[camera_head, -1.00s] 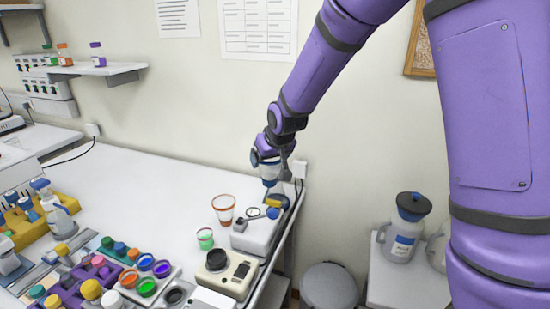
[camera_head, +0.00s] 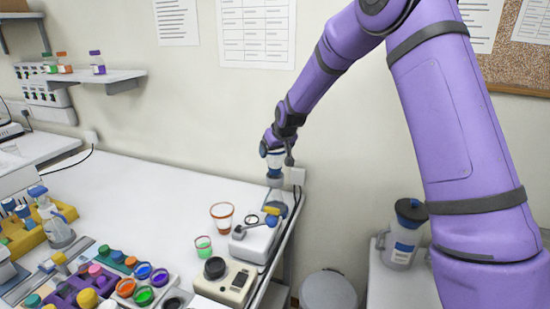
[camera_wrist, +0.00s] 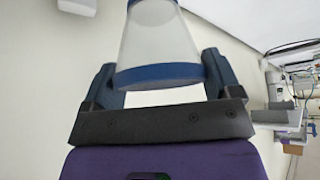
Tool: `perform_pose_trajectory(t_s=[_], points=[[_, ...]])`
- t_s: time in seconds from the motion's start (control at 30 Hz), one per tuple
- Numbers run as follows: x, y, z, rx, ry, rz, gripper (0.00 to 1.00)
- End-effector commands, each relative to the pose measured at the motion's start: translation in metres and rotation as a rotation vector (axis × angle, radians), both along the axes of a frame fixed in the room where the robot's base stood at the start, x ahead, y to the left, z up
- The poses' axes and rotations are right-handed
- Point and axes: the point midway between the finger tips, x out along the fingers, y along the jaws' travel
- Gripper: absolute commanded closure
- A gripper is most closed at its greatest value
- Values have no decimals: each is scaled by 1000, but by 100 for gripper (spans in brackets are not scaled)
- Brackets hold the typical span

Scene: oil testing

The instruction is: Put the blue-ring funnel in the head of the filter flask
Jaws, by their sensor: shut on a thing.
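The blue-ring funnel (camera_head: 275,161) is a clear, tapering cup with a blue band at its wide rim. My gripper (camera_head: 271,145) is shut on it, near the right end of the bench. In the wrist view the funnel (camera_wrist: 155,40) sits between the two fingers of my gripper (camera_wrist: 160,72), with its blue rim nearest the palm. The filter flask (camera_head: 275,208), with a blue lower part, stands directly below the funnel in the head view. The funnel's lower end appears at or just above the flask's head; I cannot tell whether they touch.
A white device (camera_head: 255,241) and an orange-rimmed cup (camera_head: 222,213) stand close in front and to the left. A green cup (camera_head: 203,246) and a beige instrument (camera_head: 225,281) are nearer. The wall is close behind. The bench's right edge is near the flask.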

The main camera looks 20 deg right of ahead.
Motion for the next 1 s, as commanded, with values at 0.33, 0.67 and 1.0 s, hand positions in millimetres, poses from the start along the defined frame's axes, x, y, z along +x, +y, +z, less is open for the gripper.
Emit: perform_pose_trajectory(t_s=[0.33, 0.67, 1.0], points=[[-1, 1, -29, 0, 2, 1, 40], [-1, 1, -29, 0, 3, 1, 0], [-16, -3, -4, 0, -1, 1, 0]])
